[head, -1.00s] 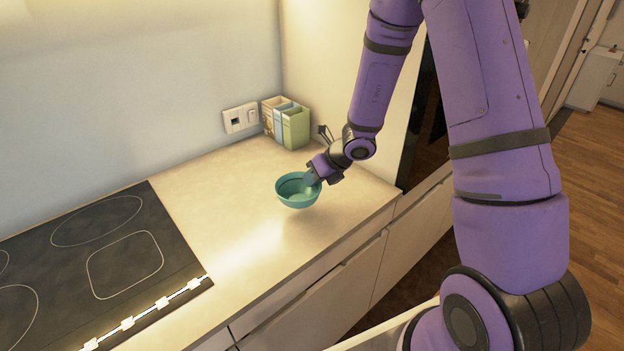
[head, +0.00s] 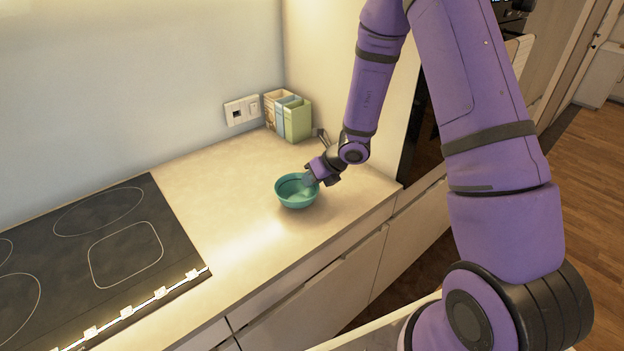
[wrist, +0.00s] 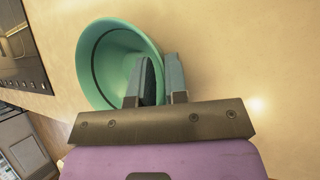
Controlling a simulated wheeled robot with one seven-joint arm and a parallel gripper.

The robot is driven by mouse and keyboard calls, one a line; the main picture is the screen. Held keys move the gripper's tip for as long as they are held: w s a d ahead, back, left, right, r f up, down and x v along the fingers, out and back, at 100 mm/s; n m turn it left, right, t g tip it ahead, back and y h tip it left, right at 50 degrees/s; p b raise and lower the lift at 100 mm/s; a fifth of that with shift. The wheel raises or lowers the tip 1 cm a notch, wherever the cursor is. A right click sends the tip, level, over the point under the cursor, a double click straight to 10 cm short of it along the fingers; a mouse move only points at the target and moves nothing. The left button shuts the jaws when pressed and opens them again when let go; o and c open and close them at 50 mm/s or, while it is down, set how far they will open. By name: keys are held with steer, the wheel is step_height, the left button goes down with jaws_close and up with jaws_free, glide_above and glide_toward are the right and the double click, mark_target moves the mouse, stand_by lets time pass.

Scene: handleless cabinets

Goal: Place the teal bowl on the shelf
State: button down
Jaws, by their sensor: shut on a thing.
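The teal bowl (head: 296,192) is over the beige counter, upright or nearly so, in the head view. Whether its base touches the counter or hangs just above it I cannot tell. My gripper (head: 312,179) is shut on the bowl's right rim. In the wrist view, the bowl (wrist: 108,62) is at upper left and its near wall lies between the two fingers of my gripper (wrist: 162,78). The inside of the bowl looks empty. No shelf is clearly in view.
A black cooktop (head: 110,245) is set into the counter (head: 225,190) at left. Several upright boxes (head: 288,116) stand at the back corner near a wall socket (head: 242,110). A tall panel (head: 345,60) rises behind my arm. Cabinet fronts (head: 330,285) lie below.

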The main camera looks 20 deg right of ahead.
steer(key=shift+f, duration=0.15)
steer(key=c, duration=1.1)
jaws_free()
